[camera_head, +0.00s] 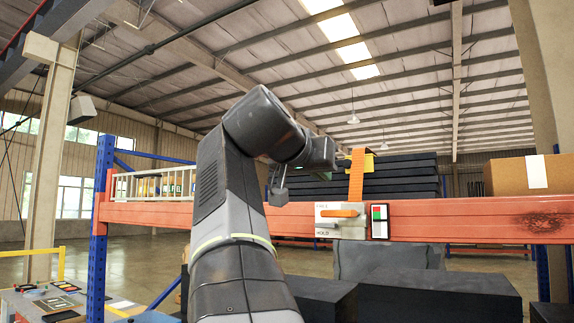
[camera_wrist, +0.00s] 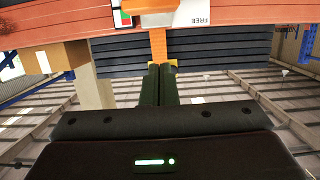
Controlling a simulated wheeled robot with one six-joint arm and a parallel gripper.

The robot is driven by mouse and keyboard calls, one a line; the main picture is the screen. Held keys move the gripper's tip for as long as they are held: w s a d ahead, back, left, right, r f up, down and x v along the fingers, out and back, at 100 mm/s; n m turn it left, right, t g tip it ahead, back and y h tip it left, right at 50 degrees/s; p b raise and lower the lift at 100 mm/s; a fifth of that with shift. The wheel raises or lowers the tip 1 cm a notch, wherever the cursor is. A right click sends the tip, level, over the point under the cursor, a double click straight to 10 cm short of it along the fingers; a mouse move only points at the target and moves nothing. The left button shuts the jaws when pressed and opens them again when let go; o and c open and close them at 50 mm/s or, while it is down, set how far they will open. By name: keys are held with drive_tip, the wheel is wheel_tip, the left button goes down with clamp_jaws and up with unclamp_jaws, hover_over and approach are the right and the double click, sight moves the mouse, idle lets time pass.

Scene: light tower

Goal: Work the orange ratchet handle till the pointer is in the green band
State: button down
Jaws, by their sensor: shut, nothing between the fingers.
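The orange ratchet handle (camera_head: 356,175) stands upright above a grey box (camera_head: 325,228) on the orange beam, with a yellow piece (camera_head: 369,163) at its top. A flat orange lever (camera_head: 341,213) lies across the box, between FREE and HOLD labels. A gauge (camera_head: 379,221) with red, green and white areas is right of it; I cannot make out its pointer. My gripper (camera_wrist: 160,68) is shut and empty, its tips close to the handle's yellow end (camera_wrist: 173,64) in the wrist view. Whether they touch it, I cannot tell. The orange handle (camera_wrist: 158,45) is partly hidden there.
A cardboard box (camera_head: 512,176) stands on the right and a white rack (camera_head: 150,186) on the left. Dark stacked slabs (camera_head: 405,178) are behind the handle. Dark blocks (camera_head: 430,300) stand below the beam.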

sight(344, 213)
drive_tip(key=w+d+f, duration=0.2)
drive_tip(key=w+f, duration=0.1)
drive_tip(key=f, duration=0.2)
drive_tip(key=shift+w+d, duration=0.3)
drive_tip(key=shift+w, duration=0.1)
drive_tip(key=shift+f, duration=0.2)
